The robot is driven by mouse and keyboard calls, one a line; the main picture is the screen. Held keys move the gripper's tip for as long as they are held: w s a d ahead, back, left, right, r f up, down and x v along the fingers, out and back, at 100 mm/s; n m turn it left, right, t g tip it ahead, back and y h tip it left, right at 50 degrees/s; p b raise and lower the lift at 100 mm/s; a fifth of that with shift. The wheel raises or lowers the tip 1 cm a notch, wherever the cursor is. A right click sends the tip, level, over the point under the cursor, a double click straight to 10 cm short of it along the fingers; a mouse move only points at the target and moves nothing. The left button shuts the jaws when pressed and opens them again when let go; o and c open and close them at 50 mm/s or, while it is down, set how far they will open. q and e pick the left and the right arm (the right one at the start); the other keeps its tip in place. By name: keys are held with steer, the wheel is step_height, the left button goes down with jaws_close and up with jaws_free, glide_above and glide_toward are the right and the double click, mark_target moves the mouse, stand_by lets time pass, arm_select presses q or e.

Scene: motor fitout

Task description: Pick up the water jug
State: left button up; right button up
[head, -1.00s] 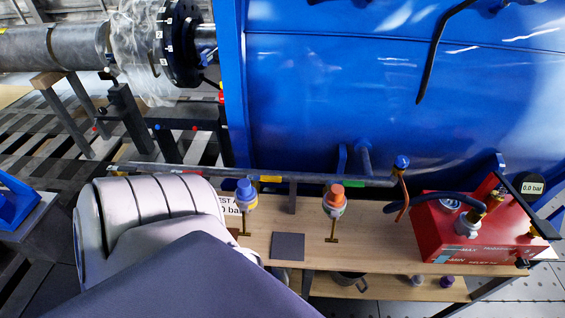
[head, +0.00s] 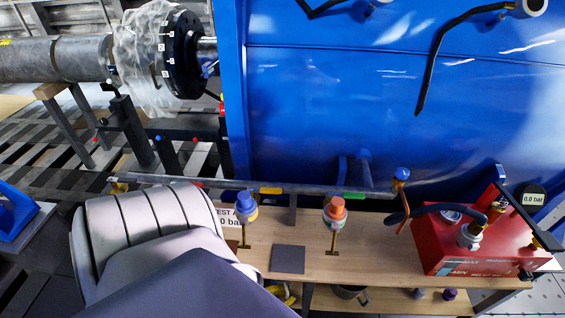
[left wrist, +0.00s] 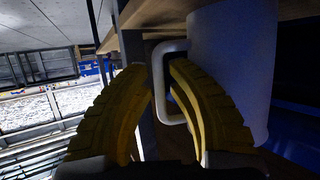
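The water jug (left wrist: 232,70) is a pale grey cylinder with a loop handle (left wrist: 158,85), at the right in the left wrist view. In the head view, a grey open-topped container (head: 350,292) on the lower shelf looks like the same jug, partly hidden by the bench top. My left gripper (left wrist: 159,70) has yellow ribbed fingers, spread apart. The handle's upright bar lies between the fingertips, the right finger appearing inside the loop. I cannot tell whether they touch it. In the head view the yellow fingers (head: 288,295) show just below the bench edge. My right gripper is out of view.
The wooden bench top (head: 385,248) overhangs the lower shelf (head: 400,301). A red pump box (head: 470,245) stands on its right end. Small purple-grey parts (head: 450,294) sit on the shelf. A large blue tank (head: 400,110) fills the back.

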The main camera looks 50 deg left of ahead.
arm_select(q)
steer(key=shift+o, duration=0.2)
jaws_close()
stand_by(0.4)
steer(key=shift+r, duration=0.1)
steer(key=shift+w+r, duration=0.1)
steer(key=shift+r, duration=4.85)
